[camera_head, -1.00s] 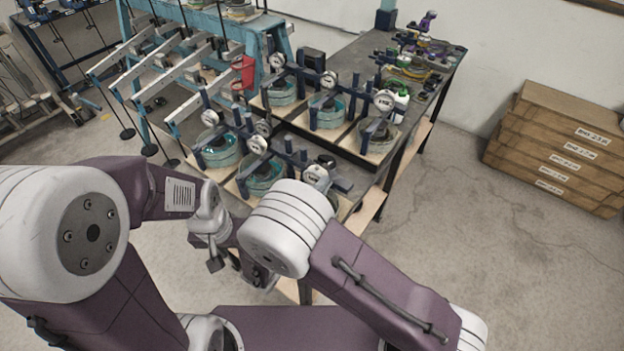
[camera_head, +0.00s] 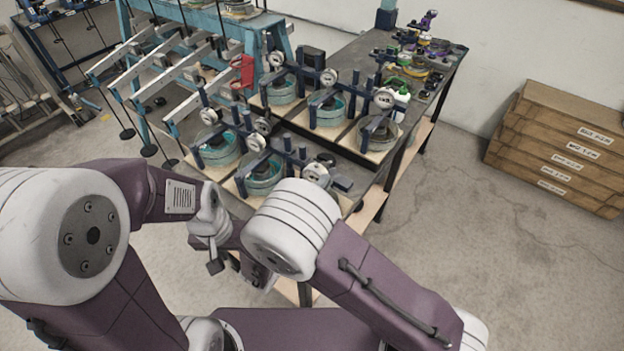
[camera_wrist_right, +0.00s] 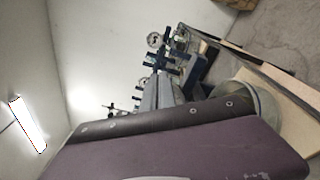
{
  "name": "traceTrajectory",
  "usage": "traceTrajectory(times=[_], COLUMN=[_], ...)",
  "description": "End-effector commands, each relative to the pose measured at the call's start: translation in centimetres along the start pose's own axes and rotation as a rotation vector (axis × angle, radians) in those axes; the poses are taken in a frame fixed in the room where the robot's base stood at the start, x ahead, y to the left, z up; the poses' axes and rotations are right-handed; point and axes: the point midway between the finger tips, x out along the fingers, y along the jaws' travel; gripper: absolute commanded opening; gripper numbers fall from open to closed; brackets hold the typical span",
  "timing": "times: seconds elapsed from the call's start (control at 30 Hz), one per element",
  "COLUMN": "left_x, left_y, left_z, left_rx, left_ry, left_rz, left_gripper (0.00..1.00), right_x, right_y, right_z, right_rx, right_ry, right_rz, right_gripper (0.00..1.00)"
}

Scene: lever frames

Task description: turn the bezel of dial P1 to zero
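Several white-faced dials stand on dark blue posts over round teal fixtures on the bench. One dial (camera_head: 316,172) is at the front, one (camera_head: 384,98) at the right and one (camera_head: 256,142) at the front left. I cannot read their labels, so I cannot tell which is P1. In the right wrist view a dial (camera_wrist_right: 154,40) shows small and tilted. My left gripper (camera_head: 215,266) hangs in front of the bench, apart from the dials; its fingers are too small to judge.
The dark bench (camera_head: 345,62) runs to the back right, with bottles and small parts at its far end. A teal rack (camera_head: 205,22) with lever arms stands behind left. The floor between is clear.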

Motion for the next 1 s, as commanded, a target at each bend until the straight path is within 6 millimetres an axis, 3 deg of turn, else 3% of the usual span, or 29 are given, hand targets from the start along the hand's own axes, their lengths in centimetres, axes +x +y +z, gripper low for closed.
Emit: traceTrajectory(times=[0.27, 0.7, 1.0], left_x=[0.9, 0.7, 1.1], left_y=[0.0, 0.0, 0.0], left_z=[0.1, 0.1, 0.1], left_rx=[0.0, 0.0, 0.0], left_ry=[0.0, 0.0, 0.0], left_rz=[0.0, 0.0, 0.0], left_gripper=[0.36, 0.36, 0.36], right_x=[0.0, -0.1, -4.2], right_y=[-0.2, -0.2, -0.1], right_z=[-0.2, 0.7, 0.6], right_rx=[0.001, 0.001, 0.003], right_ry=[0.004, 0.003, 0.005], right_rz=[0.0, 0.0, 0.002], right_gripper=[0.0, 0.0, 0.0])
